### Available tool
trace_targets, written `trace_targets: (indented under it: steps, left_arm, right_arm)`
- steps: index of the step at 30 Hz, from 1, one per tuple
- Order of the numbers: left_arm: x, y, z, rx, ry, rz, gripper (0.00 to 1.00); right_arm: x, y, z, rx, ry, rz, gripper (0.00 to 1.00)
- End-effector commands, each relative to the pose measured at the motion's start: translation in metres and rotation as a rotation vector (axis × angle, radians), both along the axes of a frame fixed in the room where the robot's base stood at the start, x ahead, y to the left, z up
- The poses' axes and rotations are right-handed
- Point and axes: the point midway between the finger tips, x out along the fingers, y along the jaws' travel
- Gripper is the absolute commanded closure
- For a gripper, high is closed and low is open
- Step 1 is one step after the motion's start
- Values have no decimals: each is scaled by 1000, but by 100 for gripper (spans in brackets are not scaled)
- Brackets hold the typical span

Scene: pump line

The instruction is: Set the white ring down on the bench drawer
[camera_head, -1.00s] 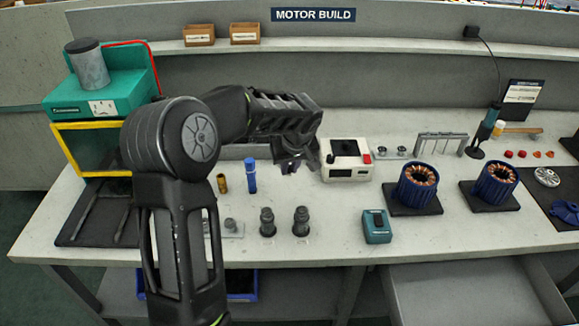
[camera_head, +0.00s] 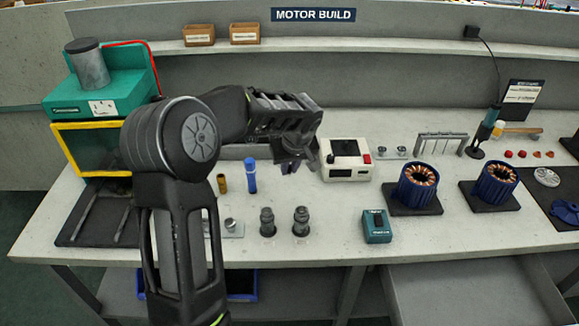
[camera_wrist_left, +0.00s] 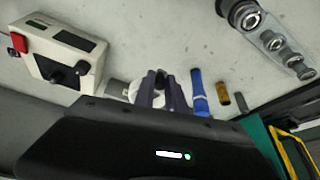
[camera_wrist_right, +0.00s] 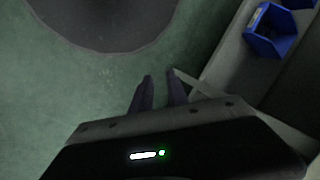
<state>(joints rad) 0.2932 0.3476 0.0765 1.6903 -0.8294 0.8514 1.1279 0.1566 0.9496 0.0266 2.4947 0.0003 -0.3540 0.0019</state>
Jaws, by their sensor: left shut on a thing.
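My left gripper (camera_head: 291,165) is over the bench, left of the white tester box. In the left wrist view its fingers (camera_wrist_left: 157,75) are close together on a white ring (camera_wrist_left: 133,91), which shows in part beside and behind them. The ring is hidden in the head view. The bench drawer (camera_head: 470,292) is pulled out below the bench front at the lower right and looks empty. My right gripper (camera_wrist_right: 160,77) shows only in its own wrist view, open and empty above the green floor.
The white tester box (camera_head: 347,160) stands close to the left gripper. A blue cylinder (camera_head: 250,176) and two dark fittings (camera_head: 301,221) stand nearby. A teal box (camera_head: 377,226) and two blue stators (camera_head: 417,185) are farther right. A blue bin (camera_wrist_right: 270,32) shows in the right wrist view.

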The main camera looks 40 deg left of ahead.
Motion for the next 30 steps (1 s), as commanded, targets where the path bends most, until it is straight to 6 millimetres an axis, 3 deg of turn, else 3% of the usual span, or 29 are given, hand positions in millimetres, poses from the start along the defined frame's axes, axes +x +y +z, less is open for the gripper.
trace_targets:
  steps: [5, 8, 11, 18, 21, 24, 30]
  left_arm:
    - [1, -7, 0, -4, 0, -27, 100]
    - [2, -28, -3, -9, 4, -107, 100]
    - [2, -65, -6, -18, 9, -249, 100]
    - [-15, -175, -11, -15, 7, -695, 100]
    - [-25, -207, -12, -7, 3, -830, 100]
    - [-31, -223, -12, 0, 0, -901, 100]
    - [-32, -226, -12, 1, -1, -917, 100]
  right_arm:
    - [0, 0, 0, 0, 0, 0, 80]
    - [0, 0, 0, 0, 0, 0, 80]
    - [0, 0, 0, 0, 0, 0, 80]
    - [0, 0, 0, 0, 0, 0, 80]
    - [0, 0, 0, 0, 0, 0, 80]
    - [0, 0, 0, 0, 0, 0, 80]
    - [0, 0, 0, 0, 0, 0, 80]
